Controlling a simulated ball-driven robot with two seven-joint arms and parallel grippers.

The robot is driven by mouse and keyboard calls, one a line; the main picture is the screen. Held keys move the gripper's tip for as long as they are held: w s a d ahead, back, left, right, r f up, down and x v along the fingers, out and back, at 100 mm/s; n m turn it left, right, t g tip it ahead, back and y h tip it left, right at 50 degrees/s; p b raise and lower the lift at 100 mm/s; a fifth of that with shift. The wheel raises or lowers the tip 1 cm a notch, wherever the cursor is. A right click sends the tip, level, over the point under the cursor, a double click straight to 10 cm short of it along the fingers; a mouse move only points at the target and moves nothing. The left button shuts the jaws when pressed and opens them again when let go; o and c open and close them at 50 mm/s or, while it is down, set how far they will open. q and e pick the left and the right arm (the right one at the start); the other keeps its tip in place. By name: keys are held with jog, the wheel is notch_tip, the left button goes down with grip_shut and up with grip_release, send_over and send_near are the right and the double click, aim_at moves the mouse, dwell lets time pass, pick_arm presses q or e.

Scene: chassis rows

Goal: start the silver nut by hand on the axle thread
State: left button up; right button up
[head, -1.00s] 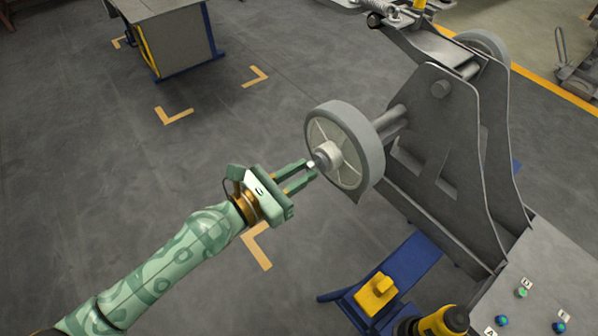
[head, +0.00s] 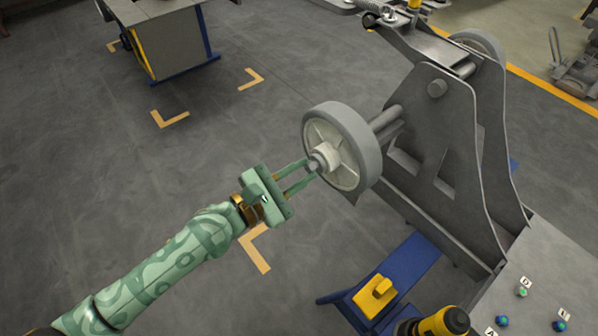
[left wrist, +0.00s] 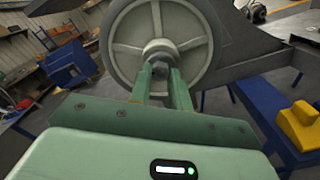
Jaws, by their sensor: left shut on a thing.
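The grey wheel (head: 352,135) sits on the axle at the side of the chassis frame, and its hub faces my left gripper. My left gripper (head: 311,168) reaches the hub with its two green fingers shut on the small silver nut (head: 314,164) at the axle's end. In the left wrist view the nut (left wrist: 160,71) shows between the fingertips, right in front of the wheel hub (left wrist: 159,51). The fingers and nut hide the axle thread, so I cannot tell whether the nut is engaged on it. My right gripper is not in view.
The grey chassis frame (head: 445,130) stands right of the wheel. Below it are a blue beam (head: 412,262) with a yellow block (head: 375,295) and a yellow-black tool (head: 445,321). A panel (head: 545,270) with small coloured pieces is at lower right. The floor at left is open.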

pick_arm(q)
jog(key=m, duration=0.3)
jog(key=shift+m, duration=0.3)
jog(key=m, duration=0.5)
jog(key=o, duration=0.9)
jog(key=shift+o, duration=0.2)
